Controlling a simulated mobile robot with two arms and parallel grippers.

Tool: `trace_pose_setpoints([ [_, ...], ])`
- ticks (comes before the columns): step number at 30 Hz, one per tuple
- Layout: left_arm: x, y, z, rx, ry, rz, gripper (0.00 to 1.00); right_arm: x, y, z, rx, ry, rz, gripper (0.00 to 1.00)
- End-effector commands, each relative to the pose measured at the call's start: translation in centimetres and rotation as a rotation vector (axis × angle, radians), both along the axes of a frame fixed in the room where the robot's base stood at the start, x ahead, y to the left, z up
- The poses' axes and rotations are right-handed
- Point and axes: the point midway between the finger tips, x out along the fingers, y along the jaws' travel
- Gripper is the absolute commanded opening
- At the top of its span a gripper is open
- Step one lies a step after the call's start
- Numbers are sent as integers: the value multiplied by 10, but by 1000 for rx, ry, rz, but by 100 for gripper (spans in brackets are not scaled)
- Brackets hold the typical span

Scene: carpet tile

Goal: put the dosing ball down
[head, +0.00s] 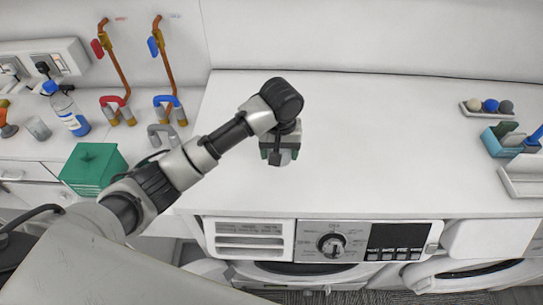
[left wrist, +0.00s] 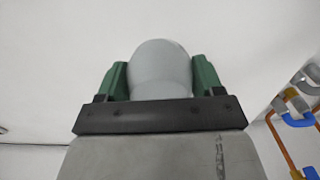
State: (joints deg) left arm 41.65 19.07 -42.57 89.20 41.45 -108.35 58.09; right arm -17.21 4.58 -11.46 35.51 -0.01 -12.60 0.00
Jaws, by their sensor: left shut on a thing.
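My left gripper (head: 279,158) is over the white worktop (head: 390,130) above the washing machine, pointing down. In the left wrist view its two green fingers (left wrist: 160,80) are shut on a pale grey rounded thing, the dosing ball (left wrist: 160,65), one finger on each side. In the head view the ball is mostly hidden by the gripper; a pale bit (head: 286,157) shows at the fingers. I cannot tell whether the ball touches the worktop. My right gripper is in neither view.
A green box (head: 92,168), a blue-capped bottle (head: 68,110) and pipes with red and blue handles (head: 118,70) stand at the left. At the right are a tray of small balls (head: 487,107) and a teal caddy (head: 505,140). The worktop between is clear.

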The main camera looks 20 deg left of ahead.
Motion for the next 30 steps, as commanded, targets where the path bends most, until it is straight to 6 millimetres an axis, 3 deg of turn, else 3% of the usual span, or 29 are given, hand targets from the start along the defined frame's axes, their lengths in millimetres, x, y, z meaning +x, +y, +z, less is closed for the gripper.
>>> trace_pose_setpoints([
  [5, -2, 18, -10, 0, 1, 0, 45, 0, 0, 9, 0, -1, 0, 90],
  [15, -3, 20, -49, 0, 3, -1, 45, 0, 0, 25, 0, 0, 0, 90],
  [27, -2, 19, -56, -2, 0, -1, 45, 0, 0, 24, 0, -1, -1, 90],
  [28, -2, 19, -56, -2, 0, -2, 70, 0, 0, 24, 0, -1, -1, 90],
  [30, -2, 19, -55, -2, -1, -2, 81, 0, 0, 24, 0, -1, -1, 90],
])
